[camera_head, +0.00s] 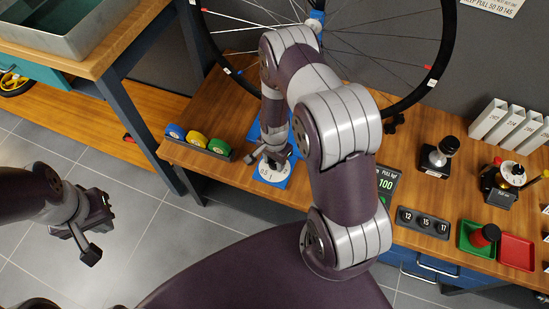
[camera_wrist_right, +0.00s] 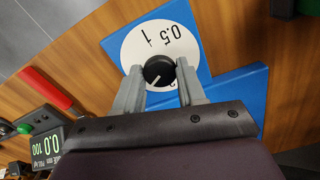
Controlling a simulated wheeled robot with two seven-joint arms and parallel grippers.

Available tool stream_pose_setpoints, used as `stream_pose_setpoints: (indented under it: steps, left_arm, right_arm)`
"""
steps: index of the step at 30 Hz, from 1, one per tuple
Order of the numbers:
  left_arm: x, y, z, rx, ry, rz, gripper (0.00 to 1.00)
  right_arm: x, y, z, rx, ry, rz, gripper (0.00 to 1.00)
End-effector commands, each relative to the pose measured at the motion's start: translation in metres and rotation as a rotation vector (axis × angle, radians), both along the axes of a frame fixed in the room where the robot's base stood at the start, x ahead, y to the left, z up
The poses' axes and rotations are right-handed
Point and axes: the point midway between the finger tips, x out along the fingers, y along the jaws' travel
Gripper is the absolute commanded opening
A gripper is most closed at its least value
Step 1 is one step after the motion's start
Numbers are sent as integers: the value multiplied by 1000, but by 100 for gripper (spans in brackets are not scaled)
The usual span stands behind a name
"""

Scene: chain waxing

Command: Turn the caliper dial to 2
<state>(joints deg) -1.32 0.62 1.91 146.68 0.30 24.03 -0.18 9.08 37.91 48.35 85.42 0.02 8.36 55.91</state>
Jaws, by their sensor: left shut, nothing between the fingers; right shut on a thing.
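The caliper dial is a white disc (camera_wrist_right: 137,45) on a blue plate (camera_wrist_right: 240,85). Its printed 0.5 and 1 are readable; another mark is mostly hidden near my fingers. The black knob (camera_wrist_right: 159,70) at its centre has a white pointer line aimed to the lower left in the right wrist view. My right gripper (camera_wrist_right: 160,80) is shut on the knob, one finger on each side. In the head view the dial (camera_head: 273,174) sits at the bench's front edge under my right gripper (camera_head: 270,158). My left gripper (camera_head: 88,236) is shut and empty, over the floor at left.
Blue, yellow and green round items (camera_head: 196,139) sit in a rack left of the dial. A bicycle wheel (camera_head: 440,60) stands behind. A display (camera_head: 387,183) reading 100 and a block marked 12, 15, 17 (camera_head: 423,222) lie to the right. A red-handled tool (camera_wrist_right: 50,90) is near the dial.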

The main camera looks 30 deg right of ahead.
Motion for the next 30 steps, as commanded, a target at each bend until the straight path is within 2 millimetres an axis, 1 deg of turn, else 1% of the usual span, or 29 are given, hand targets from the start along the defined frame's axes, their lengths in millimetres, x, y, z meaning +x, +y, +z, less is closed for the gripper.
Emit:
stream_pose_setpoints:
  steps: [9,15,21,30]
  left_arm:
    - [0,0,7,0,0,0,0]
    - [0,0,10,0,0,0,0]
    - [0,0,11,0,0,0,0]
    - [0,0,12,0,0,0,0]
  right_arm:
    - [1,0,2,0,-3,-270,9]
    - [2,-1,1,0,-4,-394,9]
    - [2,-1,1,0,-5,-473,9]
    - [2,-1,1,0,-5,-515,9]
